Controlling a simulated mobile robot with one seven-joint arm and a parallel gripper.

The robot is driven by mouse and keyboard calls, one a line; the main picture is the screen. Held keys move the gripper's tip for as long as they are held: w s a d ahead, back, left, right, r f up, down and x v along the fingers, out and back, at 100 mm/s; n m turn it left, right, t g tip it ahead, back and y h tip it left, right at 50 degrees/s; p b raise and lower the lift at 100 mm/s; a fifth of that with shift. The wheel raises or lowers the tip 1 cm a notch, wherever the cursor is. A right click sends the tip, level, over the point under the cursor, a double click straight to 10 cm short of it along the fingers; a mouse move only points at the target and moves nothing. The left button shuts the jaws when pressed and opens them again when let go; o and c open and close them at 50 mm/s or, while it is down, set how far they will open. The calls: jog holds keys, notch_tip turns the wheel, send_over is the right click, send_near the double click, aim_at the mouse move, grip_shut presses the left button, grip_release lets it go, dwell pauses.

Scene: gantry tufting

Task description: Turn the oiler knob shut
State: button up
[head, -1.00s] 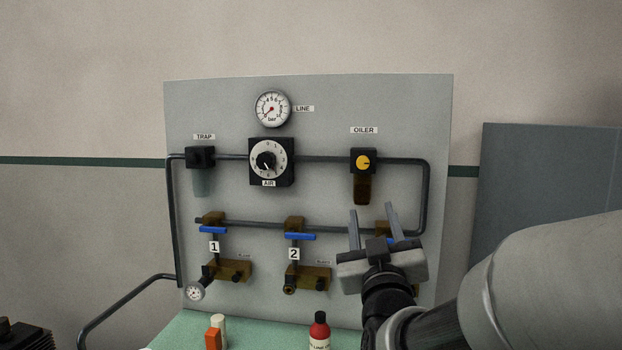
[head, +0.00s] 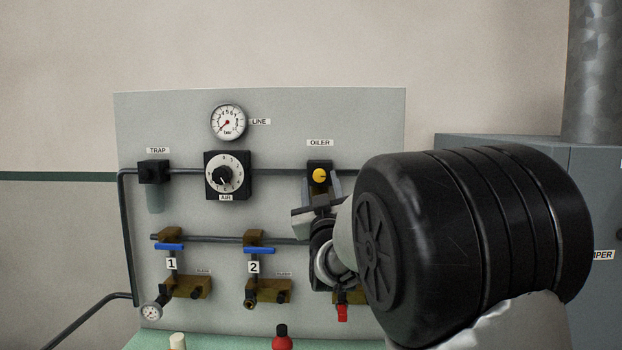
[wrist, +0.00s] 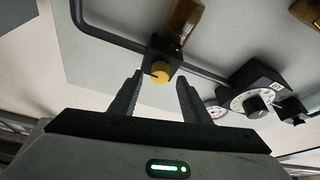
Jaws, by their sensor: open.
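The oiler knob (head: 320,175) is a small yellow round knob on a black block under the OILER label (head: 320,142), at the right of the grey panel (head: 360,115). In the wrist view the yellow knob (wrist: 160,72) shows between and beyond the two fingertips, with the amber oiler bowl (wrist: 181,20) above it. My gripper (wrist: 158,80) is open, one finger on each side of the knob's line. I cannot tell whether the fingertips touch it. In the head view my gripper (head: 321,186) is just below the knob, and my arm hides the oiler bowl.
The AIR dial (head: 222,175) and TRAP unit (head: 155,172) are left of the oiler. A pipe (head: 275,171) runs across the panel between them. Blue-handled valves (head: 256,246) sit lower down. A red bottle (head: 282,338) stands at the bottom. A grey cabinet (head: 510,147) is at right.

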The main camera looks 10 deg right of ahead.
jog(key=shift+x, duration=0.75)
jog(key=c, duration=1)
jog(key=shift+c, duration=0.2)
